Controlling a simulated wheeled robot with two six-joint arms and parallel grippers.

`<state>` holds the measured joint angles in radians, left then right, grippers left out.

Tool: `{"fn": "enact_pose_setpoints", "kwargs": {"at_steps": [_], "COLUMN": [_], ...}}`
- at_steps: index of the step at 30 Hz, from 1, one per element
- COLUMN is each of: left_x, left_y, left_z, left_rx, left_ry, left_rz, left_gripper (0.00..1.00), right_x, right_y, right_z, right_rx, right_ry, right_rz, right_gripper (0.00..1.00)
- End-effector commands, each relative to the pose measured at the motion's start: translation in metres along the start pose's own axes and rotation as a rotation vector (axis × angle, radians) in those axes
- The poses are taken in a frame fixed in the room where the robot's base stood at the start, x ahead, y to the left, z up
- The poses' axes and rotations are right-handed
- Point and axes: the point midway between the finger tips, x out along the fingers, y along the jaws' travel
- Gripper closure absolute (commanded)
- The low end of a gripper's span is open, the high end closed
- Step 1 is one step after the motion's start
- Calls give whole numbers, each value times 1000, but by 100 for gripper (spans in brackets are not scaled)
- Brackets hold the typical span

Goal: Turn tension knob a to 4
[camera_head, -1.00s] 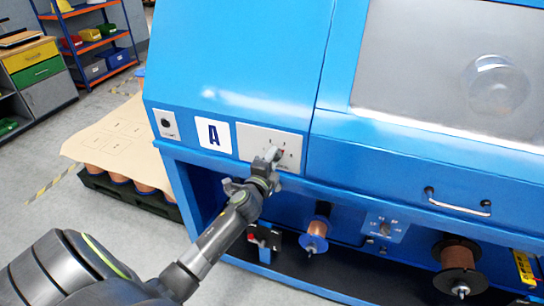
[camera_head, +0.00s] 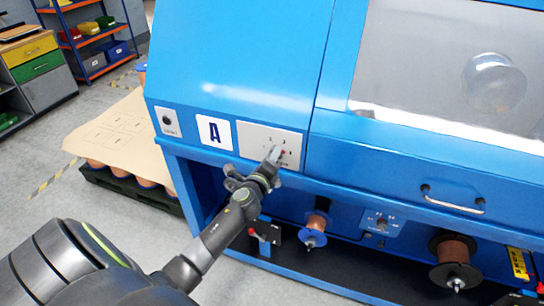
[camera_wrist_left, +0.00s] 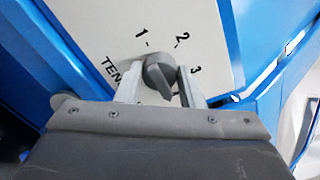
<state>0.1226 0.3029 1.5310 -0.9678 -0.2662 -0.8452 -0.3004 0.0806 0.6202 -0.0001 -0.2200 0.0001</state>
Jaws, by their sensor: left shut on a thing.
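Tension knob a (camera_wrist_left: 160,73) is a small grey knob on a pale plate (camera_wrist_left: 190,25) marked with 1, 2 and 3 and part of the word beginning "TEN". My left gripper (camera_wrist_left: 161,88) is shut on the knob, one finger on each side of its grip. The mark 4 cannot be read in the wrist view, and which number the knob points to is unclear.
The blue machine (camera_head: 240,60) fills the middle and right. Below are copper spools (camera_head: 317,222), a second small dial plate (camera_head: 381,222) and a handle (camera_head: 452,203). A small switch plate (camera_head: 167,121) sits left of the label. A covered pallet (camera_head: 125,135) stands on the floor at left.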

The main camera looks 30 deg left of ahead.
Motion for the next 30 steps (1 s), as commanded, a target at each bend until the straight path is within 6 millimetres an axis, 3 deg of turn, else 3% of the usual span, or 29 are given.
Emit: {"fn": "enact_pose_setpoints", "kwargs": {"at_steps": [11,12,17,26,30], "left_x": [0,0,0,-1,-12], "left_y": [0,0,0,0,1], "left_z": [-1,-1,0,0,0], "left_rx": [4,4,3,3,2], "left_ry": [1,1,1,0,1], "left_rz": [0,0,1,1,1], "left_gripper": [88,64,43,43,43], "right_x": [0,0,0,0,-1], "right_y": [-2,-2,-2,-2,-2], "right_z": [0,0,0,0,0], "right_rx": [1,1,1,1,1], "right_ry": [0,0,0,0,0], "right_rz": [-2,-2,-2,-2,-2], "right_gripper": [64,64,64,64,64]}}
